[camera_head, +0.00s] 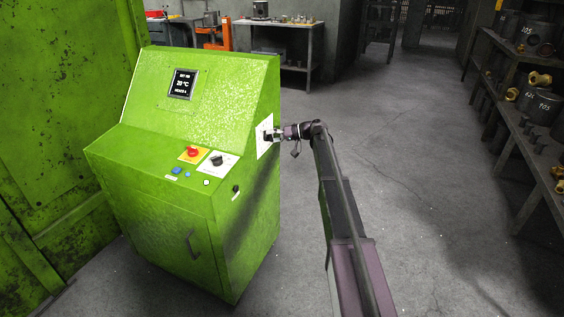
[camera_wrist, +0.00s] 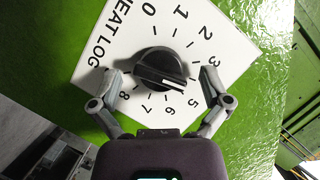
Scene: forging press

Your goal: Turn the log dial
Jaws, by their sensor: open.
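The log dial (camera_wrist: 161,69) is a black round knob with a raised grip bar, on a white plate (camera_wrist: 225,55) marked "HEAT LOG" and numbered around the knob. In the wrist view the plate looks rotated, and the bar's white line points toward the lower right, near 5. My gripper (camera_wrist: 161,88) is open, with one finger on each side of the knob and visible gaps to it. In the head view my gripper (camera_head: 271,134) is at the plate (camera_head: 264,136) on the right side of the green console (camera_head: 235,195); the dial is hidden there.
A shelf (camera_head: 510,130) with metal parts stands at the right. A workbench (camera_head: 290,48) stands behind. The floor between is clear.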

